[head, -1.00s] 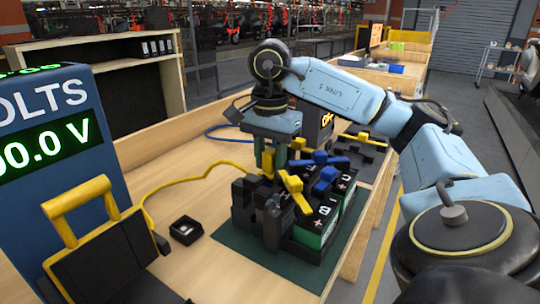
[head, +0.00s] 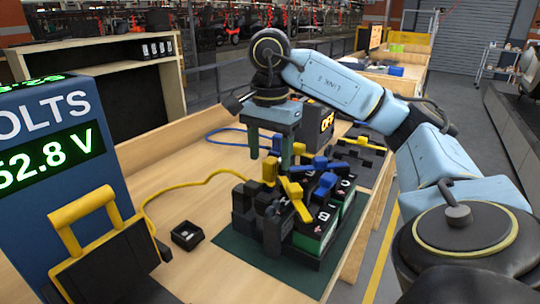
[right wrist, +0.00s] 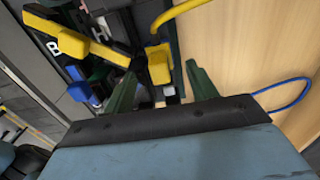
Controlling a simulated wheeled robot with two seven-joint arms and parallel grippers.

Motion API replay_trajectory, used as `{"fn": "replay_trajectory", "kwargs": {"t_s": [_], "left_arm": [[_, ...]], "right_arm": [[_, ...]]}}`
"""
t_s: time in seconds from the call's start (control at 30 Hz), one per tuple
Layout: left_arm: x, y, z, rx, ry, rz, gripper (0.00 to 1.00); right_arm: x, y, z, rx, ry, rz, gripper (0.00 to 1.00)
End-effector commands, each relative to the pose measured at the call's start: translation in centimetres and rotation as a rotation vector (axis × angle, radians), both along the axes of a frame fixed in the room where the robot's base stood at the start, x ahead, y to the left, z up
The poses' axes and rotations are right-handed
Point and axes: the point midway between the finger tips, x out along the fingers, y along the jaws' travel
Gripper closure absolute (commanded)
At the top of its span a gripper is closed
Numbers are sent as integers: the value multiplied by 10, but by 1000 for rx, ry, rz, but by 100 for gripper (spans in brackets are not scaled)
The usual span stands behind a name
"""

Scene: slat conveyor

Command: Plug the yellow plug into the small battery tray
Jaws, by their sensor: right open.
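The yellow plug (head: 270,168) stands upright at the back left of the black battery tray (head: 305,254), with its yellow cable running left. It also shows in the right wrist view (right wrist: 159,66). It appears seated in a black socket block, but its lower end is partly hidden. The tray holds green-and-black batteries (head: 313,233) with a yellow lever (head: 293,188) and blue connectors (head: 325,182) on top. My right gripper (head: 269,160) is open above the plug, its green fingers either side of the plug's top, not closed on it. My left gripper is out of view.
A blue meter (head: 48,150) reading 52.8 V stands at left, near a black device with a yellow handle (head: 80,210). A small black box (head: 187,235) lies on the bench. Another black tray (head: 360,158) stands behind.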

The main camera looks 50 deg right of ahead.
Motion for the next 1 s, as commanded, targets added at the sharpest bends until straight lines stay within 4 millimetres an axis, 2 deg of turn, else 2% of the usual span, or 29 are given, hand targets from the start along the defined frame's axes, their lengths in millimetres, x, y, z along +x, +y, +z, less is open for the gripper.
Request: {"fn": "replay_trajectory", "kwargs": {"t_s": [0.03,0.1,0.5,0.73,1.0], "left_arm": [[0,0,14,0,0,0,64],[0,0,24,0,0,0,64],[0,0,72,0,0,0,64],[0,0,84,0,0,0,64],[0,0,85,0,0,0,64]], "right_arm": [[0,0,16,-1,-3,-1,43],[0,-1,27,-1,-3,-2,43],[0,-1,84,-1,-2,-3,43],[0,-1,98,0,-1,-2,43],[0,-1,98,-1,-1,-2,43]]}}
